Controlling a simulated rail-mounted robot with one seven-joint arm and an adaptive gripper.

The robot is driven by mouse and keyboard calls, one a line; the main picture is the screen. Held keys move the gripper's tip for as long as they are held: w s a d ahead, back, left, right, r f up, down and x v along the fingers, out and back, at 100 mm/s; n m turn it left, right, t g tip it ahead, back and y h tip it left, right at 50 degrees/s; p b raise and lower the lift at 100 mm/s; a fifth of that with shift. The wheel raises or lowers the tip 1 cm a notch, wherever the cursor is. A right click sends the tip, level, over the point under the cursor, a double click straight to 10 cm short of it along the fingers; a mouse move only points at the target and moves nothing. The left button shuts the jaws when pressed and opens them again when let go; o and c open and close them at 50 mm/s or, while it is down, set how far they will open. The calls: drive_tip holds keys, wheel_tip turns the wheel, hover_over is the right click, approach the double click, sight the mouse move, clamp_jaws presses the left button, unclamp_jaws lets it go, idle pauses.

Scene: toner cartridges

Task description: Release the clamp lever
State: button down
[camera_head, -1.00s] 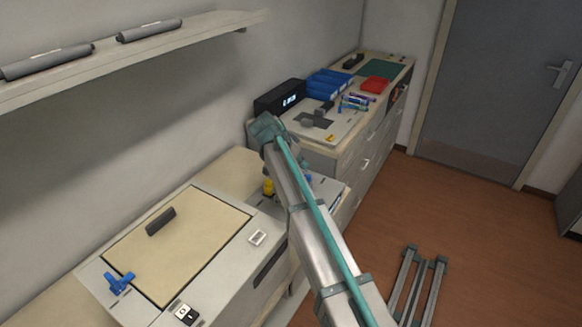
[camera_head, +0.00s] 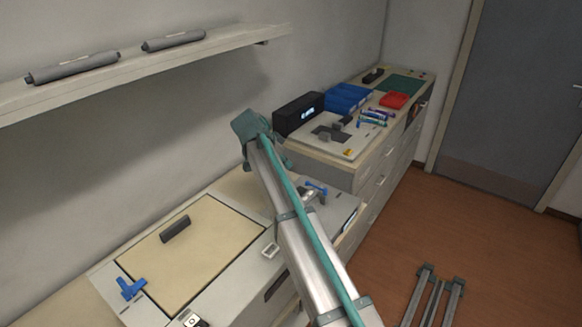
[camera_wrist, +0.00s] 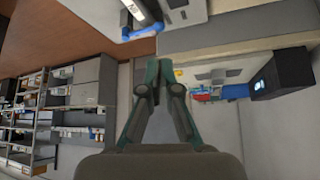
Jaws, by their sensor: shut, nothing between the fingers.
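A blue lever (camera_head: 315,188) shows at the front right of the pale machine top, just right of my arm, beside a silver part. Another blue lever-like handle (camera_head: 131,288) sits at the front left corner of the beige lid. I cannot tell which is the clamp lever. In the wrist view, a blue part (camera_wrist: 137,30) beside a white cylinder shows at the top, beyond and apart from my gripper (camera_wrist: 164,66). My gripper is shut and empty, its fingertips together.
The beige lid (camera_head: 205,245) with a dark handle (camera_head: 175,229) lies left of my arm. A wall shelf (camera_head: 100,85) holds two grey cartridges. A black clock box (camera_head: 298,113), blue bins (camera_head: 347,98) and a red tray (camera_head: 394,100) stand on the back counter.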

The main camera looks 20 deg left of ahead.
sight(306, 182)
drive_tip(key=p+x, duration=0.5)
drive_tip(key=x, duration=0.8)
drive_tip(key=shift+r, duration=0.1)
drive_tip(key=shift+w+d, duration=0.1)
drive_tip(key=shift+w+d, duration=0.1)
drive_tip(key=shift+w, duration=0.05)
drive_tip(key=shift+m+b, duration=0.4)
